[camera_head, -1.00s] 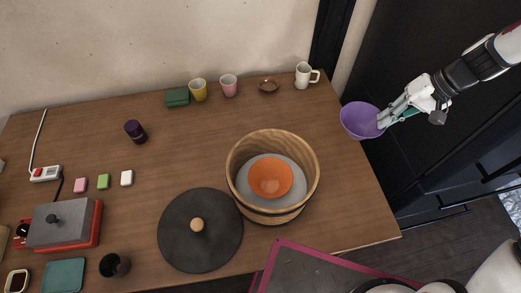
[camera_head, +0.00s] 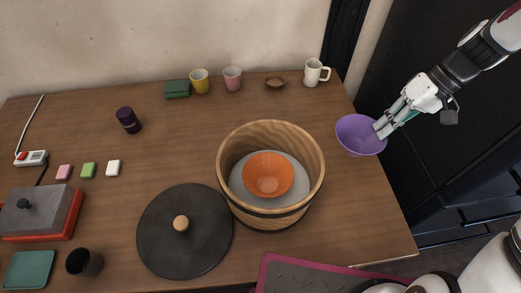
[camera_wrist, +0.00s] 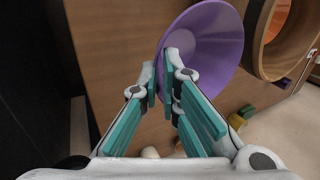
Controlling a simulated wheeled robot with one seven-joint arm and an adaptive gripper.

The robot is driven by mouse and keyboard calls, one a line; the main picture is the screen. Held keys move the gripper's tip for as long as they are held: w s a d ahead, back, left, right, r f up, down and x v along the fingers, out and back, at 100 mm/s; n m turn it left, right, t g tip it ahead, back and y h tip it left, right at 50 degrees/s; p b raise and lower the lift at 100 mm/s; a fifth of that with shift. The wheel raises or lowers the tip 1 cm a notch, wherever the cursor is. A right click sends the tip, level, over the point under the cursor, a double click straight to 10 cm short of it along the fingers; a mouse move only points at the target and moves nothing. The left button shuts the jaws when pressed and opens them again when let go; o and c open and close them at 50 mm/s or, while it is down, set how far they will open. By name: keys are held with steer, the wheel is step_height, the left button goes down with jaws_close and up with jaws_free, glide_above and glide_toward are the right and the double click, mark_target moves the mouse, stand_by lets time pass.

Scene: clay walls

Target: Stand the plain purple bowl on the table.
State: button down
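The plain purple bowl (camera_head: 360,136) is at the right edge of the table (camera_head: 340,200) in the head view, opening upward. My gripper (camera_head: 384,132) is shut on the bowl's right rim, with the rim between the fingers. In the wrist view the bowl (camera_wrist: 215,45) sits between the teal-padded fingertips (camera_wrist: 160,80), its wall pinched near the rim. Whether the bowl's underside touches the table or hangs above it cannot be told.
A wooden tub (camera_head: 312,185) holding an orange bowl (camera_head: 268,175) stands left of the purple bowl. A dark lid (camera_head: 185,250) lies beside it. A white mug (camera_head: 313,74) and a small brown bowl (camera_head: 275,83) stand behind. Bare tabletop lies right of the tub.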

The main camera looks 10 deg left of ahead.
steer(key=shift+s+d+f+n+g+b, duration=0.25)
steer(key=shift+f+n+b, duration=0.2)
steer(key=shift+b, duration=0.5)
steer(key=shift+s+d+f+n+g+b, duration=0.1)
steer(key=shift+s+f+n+g+b, duration=0.25)
steer(key=shift+b, duration=0.55)
step_height(320, 180, down, 10)
steer(key=shift+f+b, duration=0.15)
steer(key=shift+b, duration=0.6)
steer(key=c, duration=1.8)
jaws_free()
